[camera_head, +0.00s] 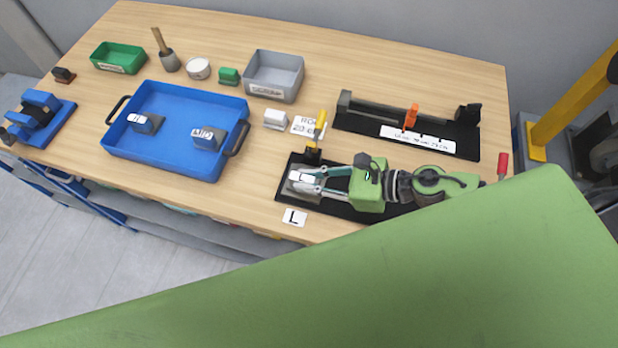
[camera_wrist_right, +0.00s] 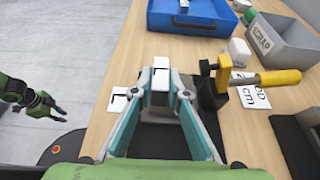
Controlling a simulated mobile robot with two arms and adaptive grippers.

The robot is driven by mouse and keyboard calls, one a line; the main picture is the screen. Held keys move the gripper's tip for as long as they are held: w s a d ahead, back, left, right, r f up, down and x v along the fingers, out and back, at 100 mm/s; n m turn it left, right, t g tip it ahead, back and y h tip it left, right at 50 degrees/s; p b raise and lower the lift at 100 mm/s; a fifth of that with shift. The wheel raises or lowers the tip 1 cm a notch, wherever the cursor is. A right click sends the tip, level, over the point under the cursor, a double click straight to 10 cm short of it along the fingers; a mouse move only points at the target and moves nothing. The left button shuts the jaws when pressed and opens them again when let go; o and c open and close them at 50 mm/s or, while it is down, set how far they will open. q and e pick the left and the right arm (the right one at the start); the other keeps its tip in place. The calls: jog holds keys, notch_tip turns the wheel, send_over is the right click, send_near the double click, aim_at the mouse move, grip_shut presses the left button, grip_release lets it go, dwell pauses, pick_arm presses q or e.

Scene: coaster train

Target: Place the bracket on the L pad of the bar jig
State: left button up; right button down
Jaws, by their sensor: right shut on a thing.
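The grey bracket with a white label (camera_head: 299,177) is at the left end of the black bar jig (camera_head: 345,211), by the L card (camera_head: 293,217). My right gripper (camera_head: 307,181) reaches in from the right and is shut on the bracket. In the right wrist view the bracket (camera_wrist_right: 160,82) is between the fingertips, over the jig's end. Whether its underside touches the pad is hidden.
A yellow-handled clamp (camera_head: 318,130) stands close behind the bracket. A blue tray (camera_head: 172,99) holds two labelled grey brackets. A grey scrap bin (camera_head: 273,75) and a second black jig (camera_head: 365,117) lie behind. My green arm covers the front right.

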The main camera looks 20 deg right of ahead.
jog(key=shift+r, duration=0.1)
jog(key=c, duration=2)
grip_release()
jog(key=shift+f, duration=0.25)
jog(key=shift+o, duration=0.2)
jog(key=shift+r, duration=0.2)
